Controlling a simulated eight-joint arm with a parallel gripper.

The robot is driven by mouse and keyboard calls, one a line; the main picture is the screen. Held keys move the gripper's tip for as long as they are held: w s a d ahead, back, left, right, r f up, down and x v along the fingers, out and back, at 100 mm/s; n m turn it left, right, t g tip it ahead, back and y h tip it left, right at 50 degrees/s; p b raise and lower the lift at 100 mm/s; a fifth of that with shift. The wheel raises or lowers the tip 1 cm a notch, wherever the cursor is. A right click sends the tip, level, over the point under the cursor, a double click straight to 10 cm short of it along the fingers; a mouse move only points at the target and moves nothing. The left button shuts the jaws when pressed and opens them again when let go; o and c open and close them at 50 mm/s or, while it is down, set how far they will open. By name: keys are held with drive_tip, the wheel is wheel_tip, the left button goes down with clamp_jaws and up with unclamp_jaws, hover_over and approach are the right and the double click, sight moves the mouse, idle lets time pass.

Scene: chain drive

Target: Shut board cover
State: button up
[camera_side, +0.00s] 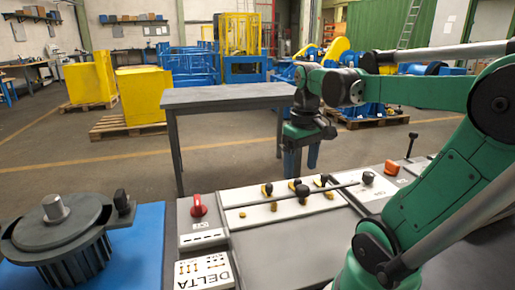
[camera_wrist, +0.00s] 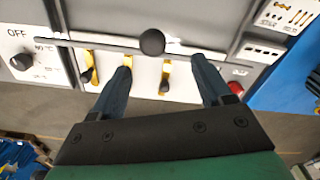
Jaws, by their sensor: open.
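The board is a long grey bench panel with a white strip (camera_side: 245,219) holding several black and yellow levers (camera_side: 302,190). A thin metal rod with a black ball (camera_side: 368,178) lies across the strip; the ball also shows in the wrist view (camera_wrist: 152,42). A flat grey plate (camera_side: 290,253) lies in front of the strip; I cannot tell whether it is the cover. My gripper (camera_side: 301,168) points down at the far edge of the board. In the wrist view its two blue fingers (camera_wrist: 161,65) are apart, with nothing held between them.
A red knob (camera_side: 198,207) and a DELTA label (camera_side: 205,275) are at the board's left end. An orange switch (camera_side: 391,167) and a black upright lever (camera_side: 412,144) are at its right. A grey table (camera_side: 225,97) stands behind.

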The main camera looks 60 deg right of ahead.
sight(303, 187)
drive_tip(key=shift+s+d, duration=0.3)
drive_tip(key=shift+s, duration=0.05)
drive_tip(key=shift+f, duration=2.7)
clamp_jaws()
